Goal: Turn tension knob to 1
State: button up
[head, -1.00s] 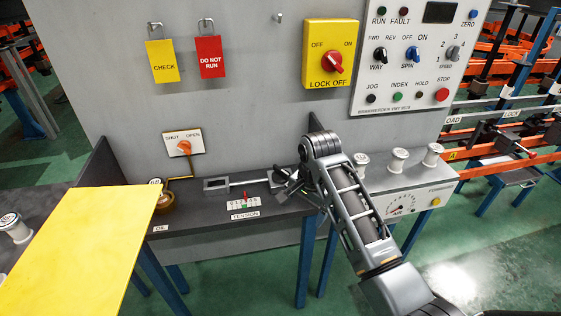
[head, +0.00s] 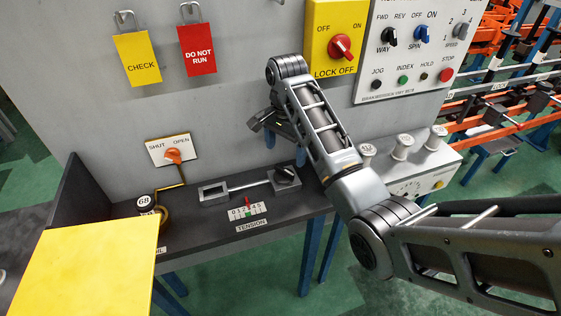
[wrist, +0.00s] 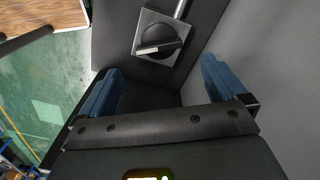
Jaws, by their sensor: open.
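The black tension knob (head: 286,176) sits on a grey plate at the right end of a rod-and-frame slide on the dark bench. In the wrist view the knob (wrist: 158,42) shows its grip bar, lying beyond and between the finger pads. The TENSION scale (head: 247,212) is in front of the slide. Its red pointer (head: 247,203) stands near the middle, around 3; the exact reading is too small to tell. My gripper (head: 285,148) is open and empty, its blue fingers above the knob and apart from it.
An orange shut/open valve (head: 173,156) and a brass oil cup (head: 158,213) are to the left. A yellow panel (head: 80,270) covers the front left. White spools (head: 402,147) stand to the right. The grey wall (head: 230,110) rises close behind the gripper.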

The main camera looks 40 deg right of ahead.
aim_at(284, 173)
jog(key=shift+f+p, duration=0.3)
jog(key=shift+f, duration=2.9)
jog(key=c, duration=1.1)
jog(key=shift+o, duration=0.2)
